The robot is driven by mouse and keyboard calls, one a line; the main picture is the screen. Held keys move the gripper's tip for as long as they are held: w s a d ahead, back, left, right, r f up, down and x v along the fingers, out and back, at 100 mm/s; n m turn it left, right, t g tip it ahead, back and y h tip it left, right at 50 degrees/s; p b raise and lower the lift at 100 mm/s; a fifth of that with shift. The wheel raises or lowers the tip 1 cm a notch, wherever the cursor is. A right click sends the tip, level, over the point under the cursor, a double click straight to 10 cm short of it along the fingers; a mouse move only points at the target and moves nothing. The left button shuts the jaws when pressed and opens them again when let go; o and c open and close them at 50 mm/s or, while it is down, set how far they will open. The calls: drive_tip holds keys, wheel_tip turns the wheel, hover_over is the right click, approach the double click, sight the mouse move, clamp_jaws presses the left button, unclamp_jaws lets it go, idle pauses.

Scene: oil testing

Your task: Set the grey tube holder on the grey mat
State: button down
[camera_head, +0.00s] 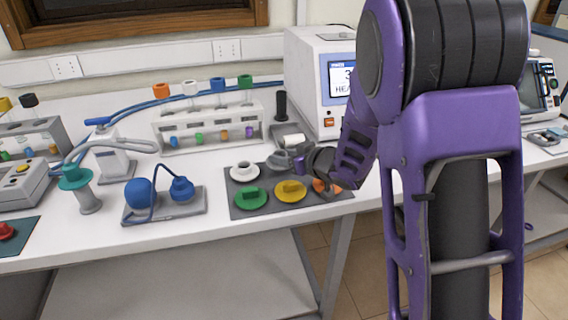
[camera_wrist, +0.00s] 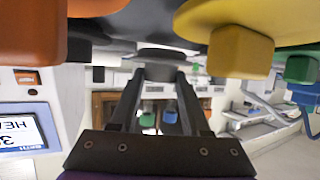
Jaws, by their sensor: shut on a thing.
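The grey mat (camera_head: 240,208) lies on the white bench and carries several coloured tube holders. My gripper (camera_head: 299,163) is low over the mat's back right part. It is shut on the grey tube holder (camera_head: 278,160), which is at the mat's back edge, right of the white holder (camera_head: 243,171). In the wrist view, which is upside down, the grey holder (camera_wrist: 160,70) is between the fingertips. I cannot tell whether it touches the mat.
The green holder (camera_head: 251,197) and yellow holder (camera_head: 290,191) sit in front on the mat. A tube rack (camera_head: 208,134) stands behind on the left, and a white machine (camera_head: 312,75) behind.

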drive_tip(key=shift+f, duration=0.65)
drive_tip(key=shift+f, duration=0.2)
drive_tip(key=shift+c, duration=1.8)
unclamp_jaws()
drive_tip(key=shift+r, duration=0.1)
drive_tip(key=shift+r, duration=0.25)
drive_tip(key=p+v, duration=0.2)
drive_tip(key=v, duration=1)
drive_tip(key=shift+a, duration=0.1)
